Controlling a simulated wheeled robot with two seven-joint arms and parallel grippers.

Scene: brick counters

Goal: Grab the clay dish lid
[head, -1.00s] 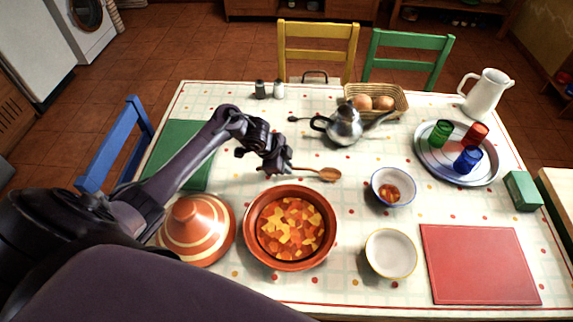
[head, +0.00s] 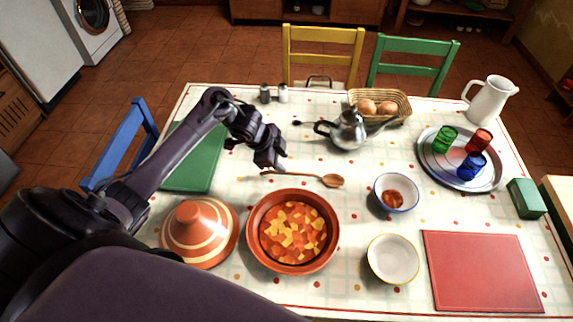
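The clay dish lid (head: 199,233) is an orange-brown cone with cream stripes. It stands on the table at the front left, just left of the clay dish (head: 257,248), which holds a chunky red and yellow stew. My forearm covers a little of the lid's left side. My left gripper (head: 280,166) hangs above the table behind the dish, up and to the right of the lid, not touching it. It points down near the handle of the wooden spoon (head: 331,181). Its fingers are small and dark, so their gap cannot be made out. My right gripper is not in view.
A green placemat (head: 197,165) lies behind the lid. Two bowls (head: 392,259) (head: 396,193) stand right of the dish, with a red placemat (head: 480,270) farther right. A metal teapot (head: 347,130), a bread basket (head: 398,101) and a tray of glasses (head: 440,178) stand farther back.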

